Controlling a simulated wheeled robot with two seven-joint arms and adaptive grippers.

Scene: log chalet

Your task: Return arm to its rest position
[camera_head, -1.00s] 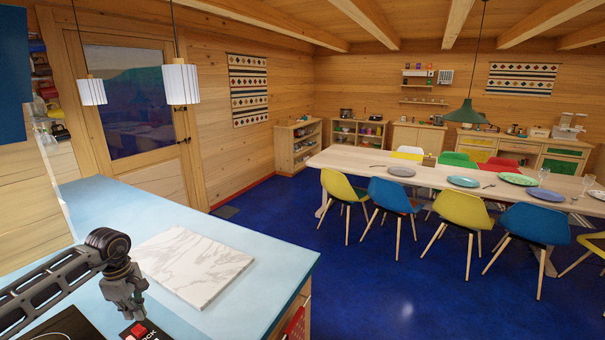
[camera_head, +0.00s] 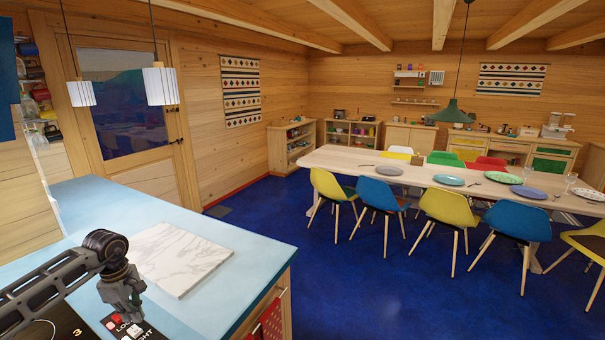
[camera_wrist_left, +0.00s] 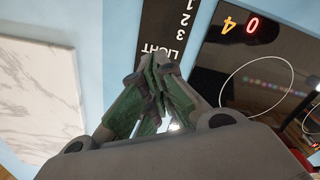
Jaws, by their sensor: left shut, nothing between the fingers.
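My left arm comes in from the lower left in the head view. Its gripper (camera_head: 128,308) hangs pointing down above the light-blue counter (camera_head: 215,302), over a black panel (camera_head: 150,333) with a red button and lettering. In the left wrist view the gripper's green-padded fingers (camera_wrist_left: 158,85) are closed together with nothing between them. The black panel (camera_wrist_left: 172,35) there reads "LIGHT" and numbers. My right gripper is not in view.
A white marble board (camera_head: 180,258) lies on the counter beside the gripper. A black cooktop (camera_wrist_left: 262,85) with red digits adjoins the panel. A long dining table (camera_head: 340,163) with plates and several chairs stands beyond. Blue floor lies open between.

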